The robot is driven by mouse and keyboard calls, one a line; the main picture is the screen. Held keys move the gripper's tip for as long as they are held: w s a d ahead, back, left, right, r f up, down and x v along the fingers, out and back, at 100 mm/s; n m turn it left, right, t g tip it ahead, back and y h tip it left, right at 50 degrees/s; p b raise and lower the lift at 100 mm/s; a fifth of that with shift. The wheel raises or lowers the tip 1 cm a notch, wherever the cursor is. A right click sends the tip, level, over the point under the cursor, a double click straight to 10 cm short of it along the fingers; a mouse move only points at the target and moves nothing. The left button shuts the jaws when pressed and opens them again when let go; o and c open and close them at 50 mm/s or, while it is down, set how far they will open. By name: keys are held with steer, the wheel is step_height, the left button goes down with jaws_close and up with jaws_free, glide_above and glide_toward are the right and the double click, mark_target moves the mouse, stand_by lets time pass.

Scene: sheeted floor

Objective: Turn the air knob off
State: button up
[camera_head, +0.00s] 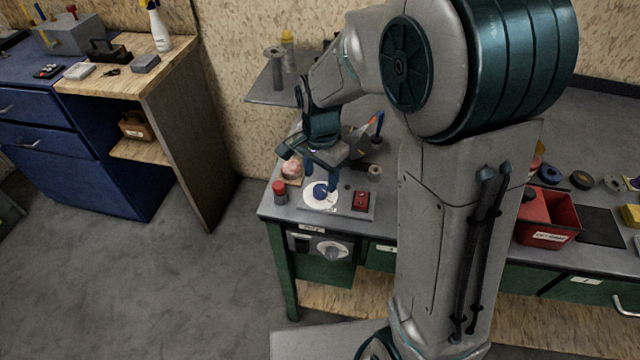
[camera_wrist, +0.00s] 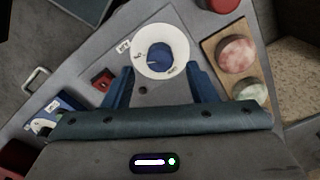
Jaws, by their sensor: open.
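A blue knob (camera_head: 320,190) sits on a round white dial plate (camera_head: 309,199) on top of the bench's grey panel. In the wrist view the knob (camera_wrist: 158,56) shows from above, with small print on the white plate (camera_wrist: 145,37) that is too small to read surely. My gripper (camera_head: 321,180) is just above the dial, pointing down, with its blue fingers apart. In the wrist view the fingers (camera_wrist: 161,78) are open and empty, one on each side below the knob in the picture. I cannot tell whether either fingertip touches the plate.
A red button (camera_head: 280,188) stands left of the dial and a red switch (camera_head: 361,201) right of it. A grey knob (camera_head: 333,250) is on the bench's front. Round pinkish pieces (camera_wrist: 237,55) lie beside the dial. A red bin (camera_head: 550,235) stands farther right.

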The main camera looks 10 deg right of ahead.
mark_target(321, 188)
steer(key=shift+f, duration=1.95)
steer(key=c, duration=1)
